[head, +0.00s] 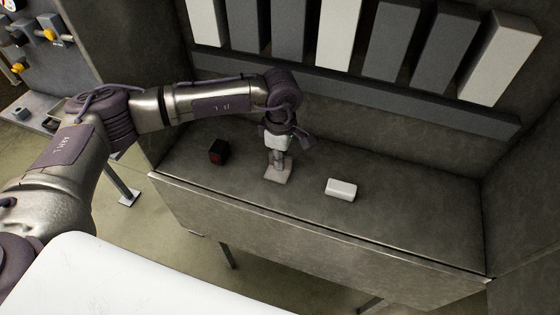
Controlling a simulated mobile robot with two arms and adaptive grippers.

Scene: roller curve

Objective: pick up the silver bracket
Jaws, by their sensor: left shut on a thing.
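My left arm comes in from the left, and its gripper (279,158) points down over the grey bench. The gripper is shut on the silver bracket (278,174), a small pale metal piece with a flat base that shows below the fingers. The fingers hide the bracket's upper part. I cannot tell whether its base touches the bench or is slightly above it. My right gripper is not in view.
A white block (341,189) lies on the bench to the right of the gripper. A dark cube with a red face (218,151) sits to the left. The bench (420,222) is bare at right. Tall grey and white blocks (394,38) line the back.

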